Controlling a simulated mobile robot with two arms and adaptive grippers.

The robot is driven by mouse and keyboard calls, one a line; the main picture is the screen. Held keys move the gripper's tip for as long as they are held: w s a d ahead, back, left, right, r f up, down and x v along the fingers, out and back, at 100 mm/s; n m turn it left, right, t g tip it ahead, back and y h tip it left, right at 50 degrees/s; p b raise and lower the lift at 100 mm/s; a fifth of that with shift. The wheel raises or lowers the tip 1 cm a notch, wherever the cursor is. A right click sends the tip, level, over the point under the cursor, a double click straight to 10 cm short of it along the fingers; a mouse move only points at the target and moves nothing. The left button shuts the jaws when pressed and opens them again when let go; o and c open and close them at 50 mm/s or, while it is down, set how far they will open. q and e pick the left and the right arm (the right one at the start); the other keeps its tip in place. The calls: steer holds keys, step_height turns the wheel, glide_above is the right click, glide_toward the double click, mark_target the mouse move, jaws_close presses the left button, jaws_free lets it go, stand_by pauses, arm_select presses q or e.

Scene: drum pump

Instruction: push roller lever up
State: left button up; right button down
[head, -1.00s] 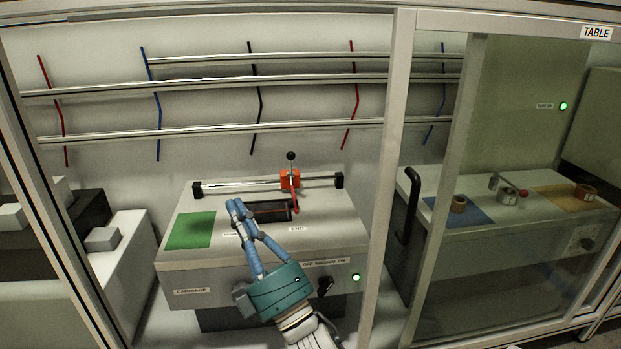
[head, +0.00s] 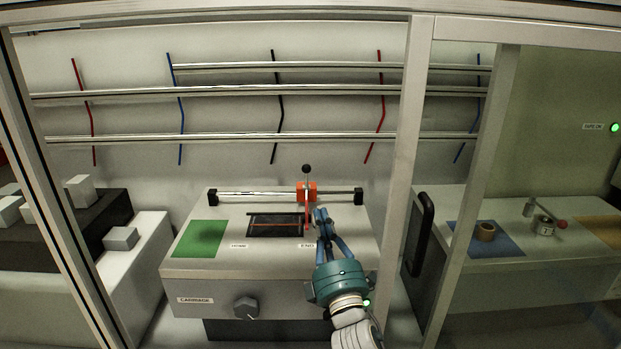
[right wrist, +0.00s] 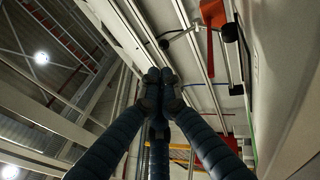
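The carriage is an orange-red block (head: 306,188) on a metal rail near the rail's right end. A lever with a black ball knob (head: 306,168) stands up from it. A red arm (head: 307,218) hangs from the block to the right end of a dark roller bed (head: 275,226). My right gripper (head: 321,214) is just right of the red arm; I cannot tell whether they touch. In the right wrist view its fingertips (right wrist: 160,82) are together with nothing seen between them. That view also shows the orange block (right wrist: 212,12) and the black knob (right wrist: 163,43). My left gripper is not in view.
A green pad (head: 200,239) lies on the bench at left of the roller bed. A frame post (head: 401,170) and a black handle (head: 419,232) stand to the right of the gripper. A knob (head: 246,307) sits on the front panel, beside the CARRIAGE label.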

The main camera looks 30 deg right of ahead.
mark_target(307, 167)
steer(key=x, duration=1.3)
steer(key=shift+d, duration=0.1)
steer(key=shift+r, duration=0.1)
steer(key=shift+w+r+p, duration=0.1)
steer(key=shift+r+p, duration=0.05)
steer(key=shift+p, duration=0.95)
